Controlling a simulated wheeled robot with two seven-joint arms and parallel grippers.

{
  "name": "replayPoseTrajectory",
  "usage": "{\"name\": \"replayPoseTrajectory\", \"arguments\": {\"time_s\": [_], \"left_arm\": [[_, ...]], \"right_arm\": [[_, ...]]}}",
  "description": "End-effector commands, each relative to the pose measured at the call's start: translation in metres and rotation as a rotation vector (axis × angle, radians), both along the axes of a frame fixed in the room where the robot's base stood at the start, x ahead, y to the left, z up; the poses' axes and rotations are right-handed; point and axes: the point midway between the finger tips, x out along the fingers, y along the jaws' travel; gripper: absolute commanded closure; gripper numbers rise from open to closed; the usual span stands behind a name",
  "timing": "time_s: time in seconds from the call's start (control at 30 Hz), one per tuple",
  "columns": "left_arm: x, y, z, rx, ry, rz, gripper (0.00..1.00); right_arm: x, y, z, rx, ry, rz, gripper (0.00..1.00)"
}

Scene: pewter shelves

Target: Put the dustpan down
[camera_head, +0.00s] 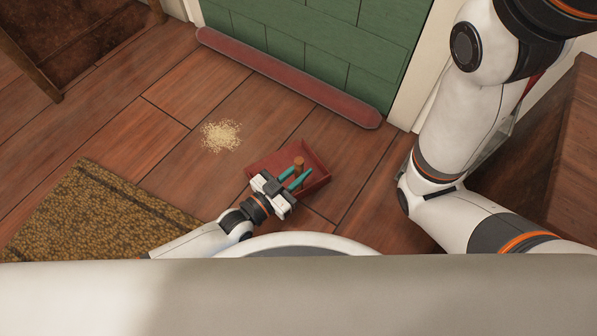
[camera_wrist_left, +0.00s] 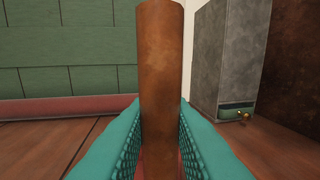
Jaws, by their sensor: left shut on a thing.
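The red dustpan (camera_head: 313,165) is low over or on the wooden floor, in the middle of the head view; I cannot tell whether it touches the boards. Its brown upright handle (camera_head: 299,162) stands between the teal fingers of my left gripper (camera_head: 293,178), which is shut on it. In the left wrist view the brown handle (camera_wrist_left: 160,80) rises upright between the two teal fingers (camera_wrist_left: 160,135). The pan is mostly hidden there. My right arm shows at the right of the head view, but its gripper is out of view.
A pile of pale crumbs (camera_head: 221,136) lies on the floor left of the dustpan. A brown mat (camera_head: 95,215) lies at the lower left. A long red draught strip (camera_head: 290,78) runs along the green door (camera_head: 310,40). A wooden cabinet (camera_head: 560,150) stands at the right.

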Motion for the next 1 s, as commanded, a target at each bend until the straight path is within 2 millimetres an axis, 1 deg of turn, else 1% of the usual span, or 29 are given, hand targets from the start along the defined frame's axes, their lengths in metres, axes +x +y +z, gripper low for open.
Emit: {"name": "replayPoseTrajectory", "arguments": {"time_s": [0.07, 0.1, 0.17, 0.2, 0.23, 0.47, 0.57, 0.63, 0.77, 1.0], "left_arm": [[0.000, 0.000, -0.002, -0.001, -0.002, 0.000, 1.00], [0.000, 0.000, -0.004, 0.000, 0.000, 0.000, 0.79], [0.000, 0.000, -0.003, 0.000, 0.000, 0.000, 0.69], [0.000, 0.000, -0.003, 0.000, 0.000, 0.000, 0.63], [0.000, 0.000, -0.003, 0.000, 0.000, 0.000, 0.59], [0.000, 0.000, -0.002, 0.000, 0.000, 0.000, 0.59], [0.000, 0.000, 0.002, 0.000, 0.000, 0.000, 0.59], [-0.004, 0.005, 0.002, 0.002, 0.002, 0.000, 0.59], [-0.020, 0.022, 0.004, 0.004, 0.003, 0.000, 0.59], [-0.056, 0.060, 0.004, 0.004, 0.003, 0.000, 0.59]], "right_arm": [[0.000, 0.000, -0.002, 0.000, -0.001, 0.000, 1.00], [0.000, 0.000, -0.003, 0.000, 0.000, 0.000, 1.00], [0.000, 0.000, -0.002, 0.000, -0.001, 0.000, 1.00], [0.000, 0.000, -0.002, 0.000, -0.001, 0.000, 1.00], [0.000, 0.000, -0.002, 0.000, -0.001, 0.000, 1.00], [0.000, 0.000, -0.002, 0.000, 0.000, 0.000, 1.00], [0.000, 0.000, 0.002, 0.000, 0.000, 0.000, 1.00], [0.000, 0.000, 0.006, 0.000, 0.000, 0.000, 1.00], [0.000, 0.000, 0.019, 0.000, 0.000, 0.000, 1.00], [0.000, 0.000, 0.043, 0.000, 0.000, 0.000, 1.00]]}}
